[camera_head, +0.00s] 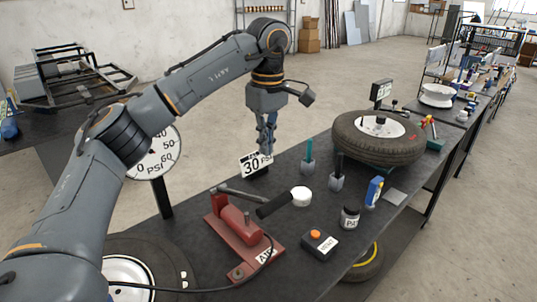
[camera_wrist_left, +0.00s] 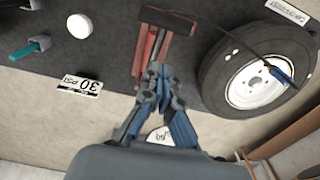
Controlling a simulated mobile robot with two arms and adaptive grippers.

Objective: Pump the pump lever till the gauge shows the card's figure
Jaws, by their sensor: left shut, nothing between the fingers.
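The red pump (camera_head: 232,225) stands on the dark bench. Its pump lever ends in a black grip (camera_head: 275,206) that sticks out to the right; the grip also shows in the left wrist view (camera_wrist_left: 168,18). The white PSI gauge (camera_head: 160,160) stands behind the pump, partly covered by my left arm, and I cannot read its needle surely. The card (camera_head: 256,164) reads 30 PSI. My left gripper (camera_head: 268,148) is shut and empty, pointing down above the bench near the card, apart from the lever. My right gripper is not in view.
A button box with an orange button (camera_head: 319,242) and a dark jar (camera_head: 349,217) stand right of the pump.

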